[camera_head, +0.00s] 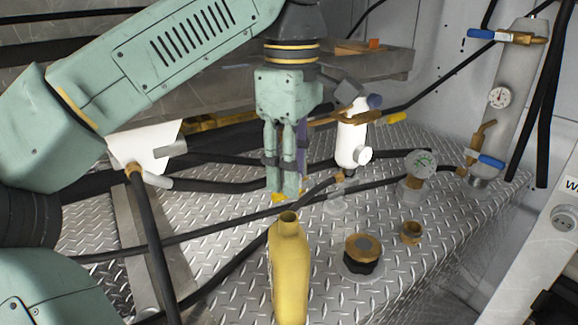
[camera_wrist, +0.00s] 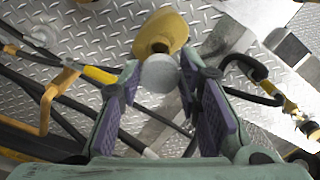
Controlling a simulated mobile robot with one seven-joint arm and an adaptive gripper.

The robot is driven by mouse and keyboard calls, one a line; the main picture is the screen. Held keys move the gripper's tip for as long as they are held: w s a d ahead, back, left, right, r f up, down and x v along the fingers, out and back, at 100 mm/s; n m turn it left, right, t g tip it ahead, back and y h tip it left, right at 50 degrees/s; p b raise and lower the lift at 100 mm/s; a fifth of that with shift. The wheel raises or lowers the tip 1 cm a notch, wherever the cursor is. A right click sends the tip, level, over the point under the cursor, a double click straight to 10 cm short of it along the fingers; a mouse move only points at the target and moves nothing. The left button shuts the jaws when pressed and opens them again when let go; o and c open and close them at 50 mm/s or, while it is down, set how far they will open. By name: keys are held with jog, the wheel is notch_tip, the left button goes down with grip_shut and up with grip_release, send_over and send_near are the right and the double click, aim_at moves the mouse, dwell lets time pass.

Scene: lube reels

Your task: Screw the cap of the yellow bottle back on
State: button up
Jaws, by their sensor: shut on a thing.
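The yellow bottle (camera_head: 290,268) stands upright on the diamond-plate deck, its neck open at the top. It also shows in the wrist view (camera_wrist: 168,27), its dark mouth just beyond my fingertips. My gripper (camera_head: 284,190) points down above the bottle, slightly left of the neck. It is shut on the cap, a pale round piece in the wrist view (camera_wrist: 160,73); in the head view a small yellow edge (camera_head: 278,197) shows under the fingertips. The cap looks apart from the bottle mouth. Most of the cap is hidden by the fingers in the head view.
A brass-topped fitting (camera_head: 363,248) and a small brass fitting (camera_head: 411,232) stand right of the bottle. Black hoses (camera_head: 180,235) cross the deck behind and left of the bottle.

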jog(key=shift+f, duration=0.2)
jog(key=shift+f+b, duration=1.45)
jog(key=shift+f, duration=1.2)
jog(key=shift+p, duration=0.45)
jog(key=shift+f+b, duration=0.3)
jog(key=shift+f, duration=0.35)
dwell(0.3)
